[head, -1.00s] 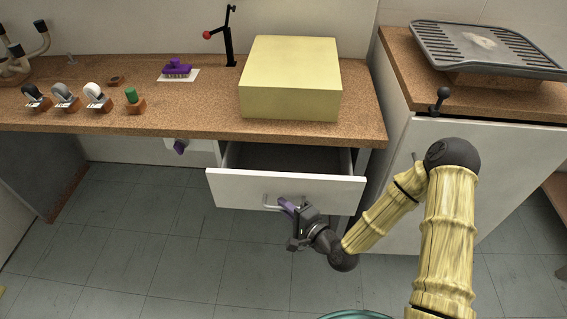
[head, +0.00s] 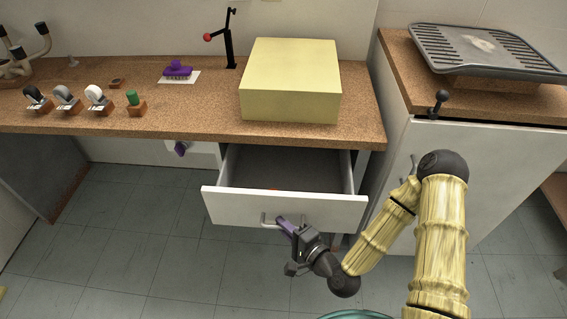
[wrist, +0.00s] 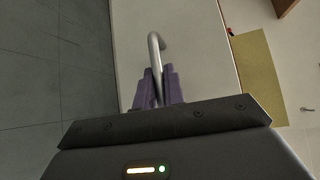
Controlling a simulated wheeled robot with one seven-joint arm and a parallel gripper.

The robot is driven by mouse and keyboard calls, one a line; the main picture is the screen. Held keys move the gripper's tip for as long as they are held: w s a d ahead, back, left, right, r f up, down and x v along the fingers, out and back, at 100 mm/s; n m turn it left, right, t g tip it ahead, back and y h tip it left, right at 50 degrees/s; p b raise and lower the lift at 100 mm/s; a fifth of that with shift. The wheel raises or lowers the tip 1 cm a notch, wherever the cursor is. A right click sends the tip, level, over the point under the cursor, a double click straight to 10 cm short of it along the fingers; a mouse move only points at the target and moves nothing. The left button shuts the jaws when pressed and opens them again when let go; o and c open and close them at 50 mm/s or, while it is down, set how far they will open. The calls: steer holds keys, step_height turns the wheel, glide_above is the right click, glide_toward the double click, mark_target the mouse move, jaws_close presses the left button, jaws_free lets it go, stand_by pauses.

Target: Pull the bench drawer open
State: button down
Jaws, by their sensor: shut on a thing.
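The bench drawer (head: 330,208) has a white front and stands partly open below the cork-topped bench (head: 205,123). Its dark inside (head: 290,170) shows from above and looks mostly empty, with a small orange spot just behind the front. My gripper (head: 284,226) is in front of the drawer, with its purple fingers shut on the metal bar handle (head: 265,220). In the wrist view the fingers (wrist: 159,88) close on both sides of the handle (wrist: 153,45), against the pale drawer front (wrist: 195,60).
A large pale yellow block (head: 290,85) sits on the bench above the drawer. Several tape dispensers, a purple brush (head: 177,70) and a black stand (head: 230,45) are also on the bench. A white cabinet (head: 500,170) stands at the right. The tiled floor (head: 150,240) before the drawer is clear.

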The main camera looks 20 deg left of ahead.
steer(key=s+d+p, duration=0.2)
steer(key=s+p, duration=0.5)
steer(key=s, duration=0.2)
steer(key=shift+p, duration=0.3)
steer(key=c, duration=0.8)
jaws_free()
steer(key=shift+w, duration=0.1)
steer(key=shift+d, duration=0.1)
steer(key=p+v, duration=0.3)
steer(key=v, duration=0.3)
stand_by(0.3)
steer(key=shift+f, duration=0.1)
stand_by(0.4)
